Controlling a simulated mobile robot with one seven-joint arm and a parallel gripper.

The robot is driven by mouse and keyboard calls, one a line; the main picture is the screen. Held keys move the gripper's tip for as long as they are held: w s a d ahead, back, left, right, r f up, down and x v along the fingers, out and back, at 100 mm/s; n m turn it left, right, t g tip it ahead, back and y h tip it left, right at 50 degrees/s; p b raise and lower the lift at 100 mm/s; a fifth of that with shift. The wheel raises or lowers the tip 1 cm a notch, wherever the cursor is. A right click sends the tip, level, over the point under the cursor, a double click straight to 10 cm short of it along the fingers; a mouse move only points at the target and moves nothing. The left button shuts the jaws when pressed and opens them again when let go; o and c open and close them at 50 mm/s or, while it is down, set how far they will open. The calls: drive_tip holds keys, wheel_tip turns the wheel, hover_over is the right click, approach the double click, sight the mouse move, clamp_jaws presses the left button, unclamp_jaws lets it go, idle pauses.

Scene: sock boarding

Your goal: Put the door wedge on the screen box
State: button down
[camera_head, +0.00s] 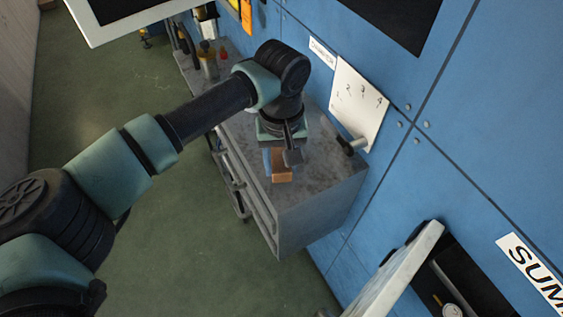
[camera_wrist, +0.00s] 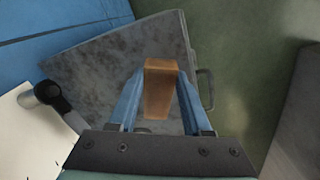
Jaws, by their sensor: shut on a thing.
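The door wedge (camera_head: 282,174) is a brown-orange wooden piece. My gripper (camera_head: 280,160) points down and is shut on it, over the mottled grey top of a cabinet (camera_head: 325,187) against the blue wall. In the wrist view the wedge (camera_wrist: 160,88) sits between the two blue fingers of my gripper (camera_wrist: 160,80), with the grey top behind it. I cannot tell whether the wedge touches that top or hangs just above it. No thing in view can be surely told as the screen box.
A black-knobbed handle (camera_head: 350,145) and a white numbered sheet (camera_head: 357,103) are on the wall beside the cabinet. Small items (camera_head: 208,60) stand at the top's far end. A pale panel (camera_head: 398,272) juts from the wall at lower right. Green floor (camera_head: 165,235) is open at left.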

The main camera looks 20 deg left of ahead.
sight(282, 167)
drive_tip(key=shift+f, duration=0.9)
drive_tip(key=shift+c, duration=1.7)
unclamp_jaws()
wheel_tip(282, 167, up, 12)
drive_tip(key=b, duration=0.3)
drive_tip(key=shift+r, duration=0.2)
